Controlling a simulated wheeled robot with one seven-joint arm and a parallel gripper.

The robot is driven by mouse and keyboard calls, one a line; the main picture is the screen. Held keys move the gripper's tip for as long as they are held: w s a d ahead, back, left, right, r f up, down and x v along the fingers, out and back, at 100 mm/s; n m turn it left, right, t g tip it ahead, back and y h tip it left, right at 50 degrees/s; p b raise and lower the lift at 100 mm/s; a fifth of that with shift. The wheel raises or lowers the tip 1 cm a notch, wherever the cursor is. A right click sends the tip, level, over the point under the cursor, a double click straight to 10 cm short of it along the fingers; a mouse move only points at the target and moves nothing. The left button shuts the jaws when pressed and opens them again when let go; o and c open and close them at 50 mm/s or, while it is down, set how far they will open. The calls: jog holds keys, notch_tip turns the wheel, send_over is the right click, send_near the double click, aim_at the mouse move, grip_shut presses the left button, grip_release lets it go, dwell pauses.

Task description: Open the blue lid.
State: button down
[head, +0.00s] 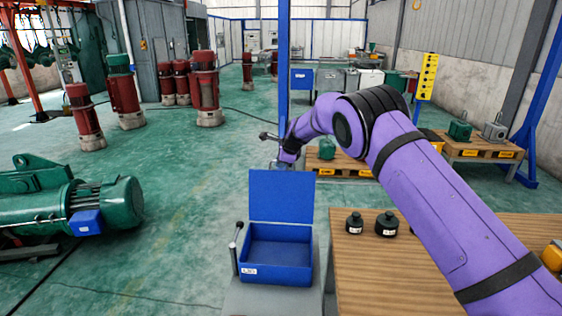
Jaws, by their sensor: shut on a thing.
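The blue lid (282,196) stands upright at the back of the blue box (279,276), hinge side down, so the box is open. The inside of the box shows and looks empty. My gripper (284,165) is at the lid's top edge, shut on the lid. Its fingertips are small and partly hidden behind the lid's edge.
The box rests on a grey stand (270,299) with a ball-ended lever (236,250) at its left. A wooden table (400,285) to the right holds two black weights (386,225). A green motor (105,208) lies at left. Green floor between is clear.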

jog(key=shift+w, duration=0.1)
dwell(0.3)
jog(key=c, duration=1.3)
grip_release()
jog(key=shift+d, duration=0.1)
jog(key=shift+o, duration=0.5)
jog(key=shift+f, duration=0.1)
jog(key=v, duration=1.1)
